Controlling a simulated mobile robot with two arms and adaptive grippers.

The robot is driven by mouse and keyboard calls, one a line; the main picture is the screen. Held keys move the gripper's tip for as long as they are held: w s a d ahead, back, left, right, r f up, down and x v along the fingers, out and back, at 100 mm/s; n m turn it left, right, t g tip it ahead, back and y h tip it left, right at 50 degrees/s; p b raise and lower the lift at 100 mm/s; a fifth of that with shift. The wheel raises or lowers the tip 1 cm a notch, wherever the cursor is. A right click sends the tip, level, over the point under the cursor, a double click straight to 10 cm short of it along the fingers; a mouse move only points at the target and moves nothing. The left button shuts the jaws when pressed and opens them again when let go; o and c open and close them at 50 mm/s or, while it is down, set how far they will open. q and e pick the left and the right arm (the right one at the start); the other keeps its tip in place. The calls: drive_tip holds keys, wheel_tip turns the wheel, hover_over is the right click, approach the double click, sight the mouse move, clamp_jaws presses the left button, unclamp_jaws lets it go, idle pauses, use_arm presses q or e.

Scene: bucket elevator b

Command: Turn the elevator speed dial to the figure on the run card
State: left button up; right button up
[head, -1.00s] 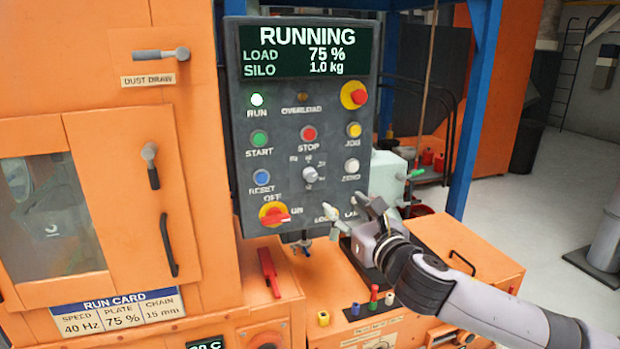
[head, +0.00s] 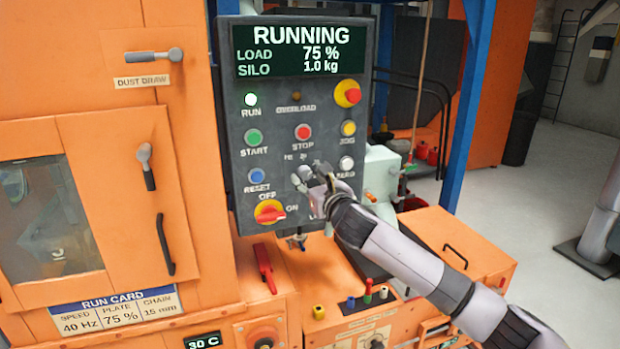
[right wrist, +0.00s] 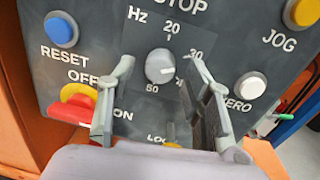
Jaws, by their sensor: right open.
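The speed dial (right wrist: 160,66) is a round grey knob with Hz figures around it on the dark control panel (head: 240,120). The figures 20, 30 and 50 are readable in the right wrist view. Its light mark seems to point right, but is small. My right gripper (right wrist: 155,95) is open, its fingers reaching toward the panel on either side of the dial, with no visible contact. In the head view the right gripper (head: 312,178) largely covers the dial. The run card (head: 117,311) at lower left reads speed 40 Hz, plate 75 %, chain 15 mm. My left gripper is not in view.
The display (head: 300,48) reads RUNNING, load 75 %, silo 1.0 kg. Close around the dial are the red stop button (head: 303,132), the blue reset button (head: 257,177), the white zero button (head: 346,163) and the red-and-yellow on/off switch (head: 269,212).

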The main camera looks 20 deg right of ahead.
drive_tip(key=shift+w, duration=0.1)
drive_tip(key=shift+c, duration=0.2)
clamp_jaws()
idle(0.5)
